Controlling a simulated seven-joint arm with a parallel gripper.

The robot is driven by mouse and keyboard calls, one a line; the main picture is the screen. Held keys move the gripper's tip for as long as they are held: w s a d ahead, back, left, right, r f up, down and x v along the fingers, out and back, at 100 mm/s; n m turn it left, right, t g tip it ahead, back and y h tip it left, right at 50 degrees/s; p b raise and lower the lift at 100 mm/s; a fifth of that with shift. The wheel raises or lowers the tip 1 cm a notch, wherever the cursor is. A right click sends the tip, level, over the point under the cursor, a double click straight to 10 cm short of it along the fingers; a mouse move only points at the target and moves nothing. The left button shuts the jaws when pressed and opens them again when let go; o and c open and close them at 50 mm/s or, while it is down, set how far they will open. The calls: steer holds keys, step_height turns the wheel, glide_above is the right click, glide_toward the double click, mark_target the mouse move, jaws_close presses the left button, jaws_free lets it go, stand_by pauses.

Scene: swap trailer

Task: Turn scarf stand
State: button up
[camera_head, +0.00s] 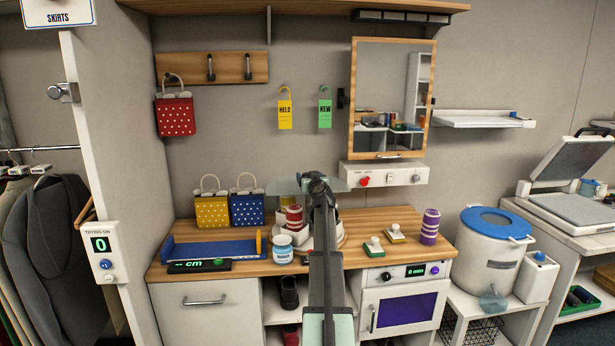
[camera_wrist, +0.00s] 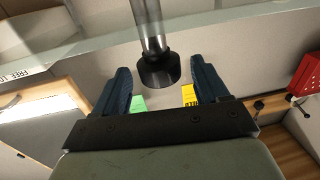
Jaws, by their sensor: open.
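The scarf stand seems to be the round white stand (camera_head: 300,238) on the counter, holding a red-and-white striped roll (camera_head: 293,215). My arm hides much of it in the head view. In the wrist view, a grey metal post (camera_wrist: 147,22) with a black knob (camera_wrist: 158,72) at its end shows between my fingers; it seems to be the stand's post. My gripper (camera_wrist: 164,78) is open, with one dark blue finger on each side of the knob. A gap shows on both sides; I see no contact. In the head view its fingers are hidden behind the hand.
Yellow (camera_head: 212,211) and blue (camera_head: 247,209) dotted bags stand left of the stand. A white jar (camera_head: 282,249) is close in front. A mirror (camera_head: 391,97) hangs behind.

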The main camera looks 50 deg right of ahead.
steer(key=v, duration=1)
steer(key=shift+a, duration=0.1)
